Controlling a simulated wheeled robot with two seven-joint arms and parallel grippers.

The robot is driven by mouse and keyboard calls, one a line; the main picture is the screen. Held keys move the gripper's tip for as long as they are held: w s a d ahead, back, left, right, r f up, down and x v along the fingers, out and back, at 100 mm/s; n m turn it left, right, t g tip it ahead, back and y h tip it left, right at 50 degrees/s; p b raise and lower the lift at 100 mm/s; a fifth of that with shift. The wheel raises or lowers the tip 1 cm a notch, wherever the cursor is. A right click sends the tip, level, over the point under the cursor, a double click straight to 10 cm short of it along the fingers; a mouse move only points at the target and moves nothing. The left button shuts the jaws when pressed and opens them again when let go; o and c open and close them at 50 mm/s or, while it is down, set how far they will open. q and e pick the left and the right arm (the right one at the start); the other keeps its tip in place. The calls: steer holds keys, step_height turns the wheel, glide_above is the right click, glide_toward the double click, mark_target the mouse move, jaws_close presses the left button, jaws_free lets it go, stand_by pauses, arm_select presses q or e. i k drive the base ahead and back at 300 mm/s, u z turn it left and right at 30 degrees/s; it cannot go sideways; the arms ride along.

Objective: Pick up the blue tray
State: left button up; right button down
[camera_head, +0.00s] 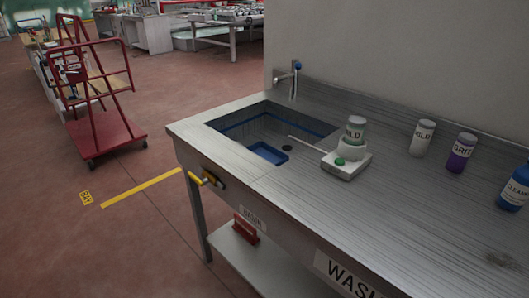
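The blue tray (268,152) is a small rectangular tray lying inside the sink basin (235,140), near the basin's front side. It appears to lie flat, with its upper side showing. A thin light rod or spout from the white device beside the sink reaches over the basin behind and right of the tray. Neither of my grippers is in the head view, so nothing touches the tray.
A metal wash bench (310,215) holds the sink, a faucet (294,80) and a white device (346,160) with a jar. Bottles stand farther right: white (422,138), purple (461,153) and blue (515,188). Red cart (100,130) stands left.

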mark_target(268, 152)
steer(key=u, duration=1.8)
steer(key=i, duration=1.95)
steer(key=z, duration=2.05)
